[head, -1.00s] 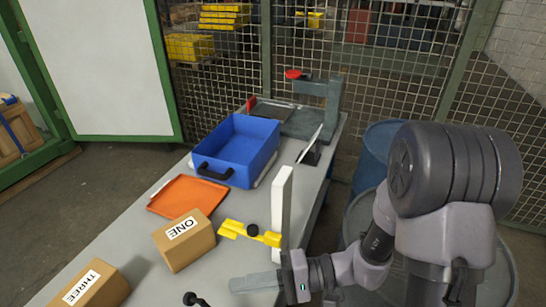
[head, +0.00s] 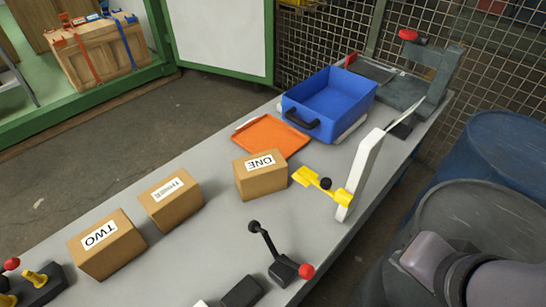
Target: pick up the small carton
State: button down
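Several small brown cartons stand on the grey table. The carton labelled ONE (head: 262,183) is nearest the orange tray, just below it. Another carton (head: 173,207) stands to its left; its white label is hard to read now. The carton labelled TWO (head: 109,252) is at lower left. The cartons stand apart and look similar in size. My gripper is out of view; only a part of my arm shows at the lower right, clear of the cartons.
An orange tray (head: 270,135) and a blue bin (head: 328,105) with a black handle stand at the back. A white upright panel (head: 361,172) with a yellow piece (head: 321,186) is right of ONE. Blue barrel (head: 505,150) at right.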

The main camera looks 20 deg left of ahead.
aim_at(260, 175)
jog(key=i+u, duration=0.15)
jog(key=u, duration=0.25)
jog(key=i+u, duration=0.1)
jog(key=u, duration=0.25)
jog(key=i+l+u, duration=0.1)
jog(key=u, duration=0.3)
jog(key=i+l+u, duration=0.1)
jog(key=u, duration=0.25)
